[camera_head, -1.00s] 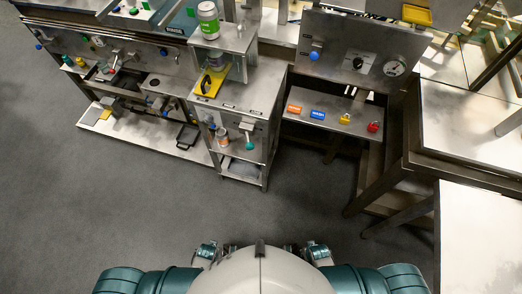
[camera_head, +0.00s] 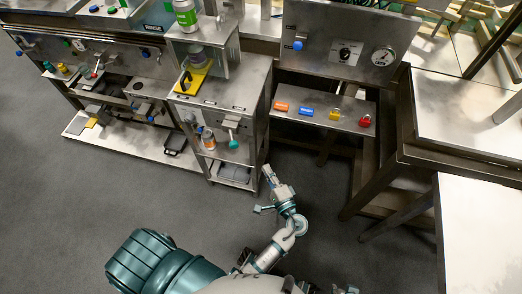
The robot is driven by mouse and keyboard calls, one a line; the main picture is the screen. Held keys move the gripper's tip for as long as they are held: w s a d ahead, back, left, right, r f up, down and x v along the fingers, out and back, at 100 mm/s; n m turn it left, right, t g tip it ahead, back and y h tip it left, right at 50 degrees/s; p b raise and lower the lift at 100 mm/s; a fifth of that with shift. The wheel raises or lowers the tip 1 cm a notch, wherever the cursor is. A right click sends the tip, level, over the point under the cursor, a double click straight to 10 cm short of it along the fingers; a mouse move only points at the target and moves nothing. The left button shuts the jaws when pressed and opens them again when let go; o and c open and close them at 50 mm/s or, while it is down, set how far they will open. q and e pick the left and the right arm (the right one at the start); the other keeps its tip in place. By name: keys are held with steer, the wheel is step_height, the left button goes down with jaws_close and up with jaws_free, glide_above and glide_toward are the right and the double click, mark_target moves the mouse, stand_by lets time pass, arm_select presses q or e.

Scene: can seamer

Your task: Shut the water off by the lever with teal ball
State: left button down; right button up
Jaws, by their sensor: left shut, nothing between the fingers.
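The lever with the teal ball (camera_head: 233,143) is on the front of the steel cabinet (camera_head: 250,85), left of the picture's middle. Its ball hangs below a pale handle close to the cabinet's front. My left gripper (camera_head: 267,174) is over the floor just right of the cabinet's lower part. It lies below and right of the teal ball in the picture, apart from it. It is shut and empty, with its fingers pointing up the picture. My right gripper is not in view.
A shelf (camera_head: 345,121) to the right holds orange, blue, yellow and red items. The grey floor before the cabinet is clear.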

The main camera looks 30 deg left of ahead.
mark_target(232, 137)
arm_select(q)
steer(key=shift+r, duration=0.15)
steer(key=shift+a, duration=0.1)
steer(key=w+a+r, duration=0.1)
steer(key=w+a, duration=0.2)
steer(key=a, duration=0.8)
steer(key=shift+w+p, duration=0.25)
steer(key=shift+p, duration=0.1)
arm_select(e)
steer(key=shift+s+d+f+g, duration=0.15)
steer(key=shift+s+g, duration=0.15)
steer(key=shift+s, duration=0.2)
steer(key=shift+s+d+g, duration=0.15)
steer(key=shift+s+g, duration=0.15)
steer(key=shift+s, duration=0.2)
arm_select(q)
steer(key=shift+s+t, duration=0.15)
steer(key=shift+t, duration=0.15)
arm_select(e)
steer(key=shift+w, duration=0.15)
